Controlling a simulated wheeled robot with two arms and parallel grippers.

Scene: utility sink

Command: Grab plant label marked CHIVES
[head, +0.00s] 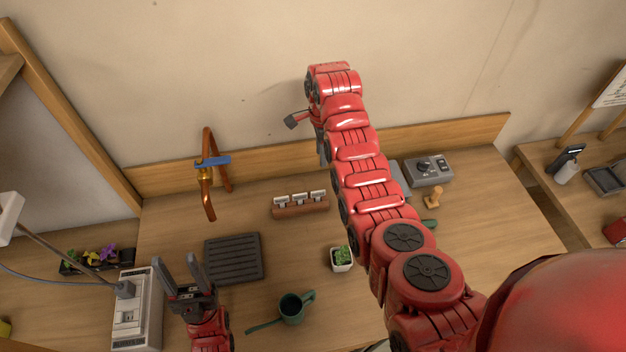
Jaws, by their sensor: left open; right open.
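A wooden block (300,209) on the counter holds three small white labels (299,198) in a row. Their lettering is too small to read, so I cannot tell which one says CHIVES. My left gripper (180,262) is open and empty, low at the left, in front of the dark slatted mat and well short of the labels. My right arm stretches up across the middle of the view. My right gripper (306,136) is open, partly hidden by its own arm, and appears above the back of the counter beyond the labels.
A dark slatted mat (233,258), a green watering can (291,308) and a small potted plant (341,259) stand in front of the block. A copper faucet (207,175) rises behind left. A grey control box (428,171) and wooden stamp (433,198) are right.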

